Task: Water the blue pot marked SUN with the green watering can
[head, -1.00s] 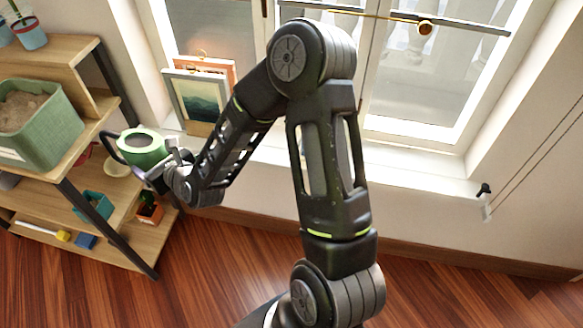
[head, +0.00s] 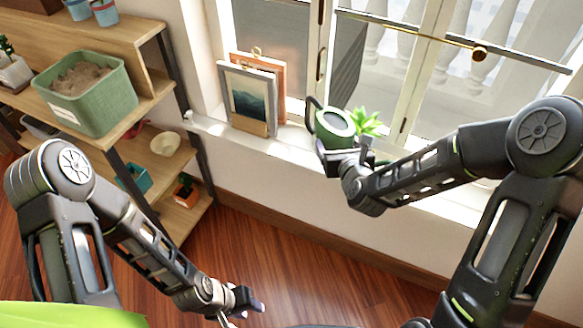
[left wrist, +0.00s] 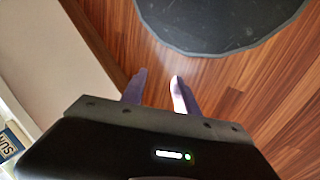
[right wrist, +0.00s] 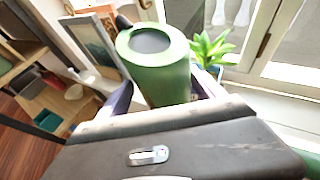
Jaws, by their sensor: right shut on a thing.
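The green watering can (head: 335,128), with a dark handle, is held in my right gripper (head: 345,158) above the windowsill. In the right wrist view the fingers (right wrist: 160,92) close around the can's body (right wrist: 165,75); its spout cannot be made out. A leafy plant (head: 367,122) in a small pot stands on the sill just right of the can. In the right wrist view that pot (right wrist: 214,71) looks bluish, its marking hidden. A blue surface with a SUN label (left wrist: 10,143) shows at the left wrist view's edge. My left gripper (head: 252,300) is open and empty, low over the floor (left wrist: 158,78).
Framed pictures (head: 250,95) stand on the sill (head: 230,137) left of the can. The shelf (head: 125,105) at left carries a green sand-filled bin (head: 90,112), a cream bowl (head: 165,144) and small pots (head: 104,12). A window handle bar (head: 440,35) crosses the top right.

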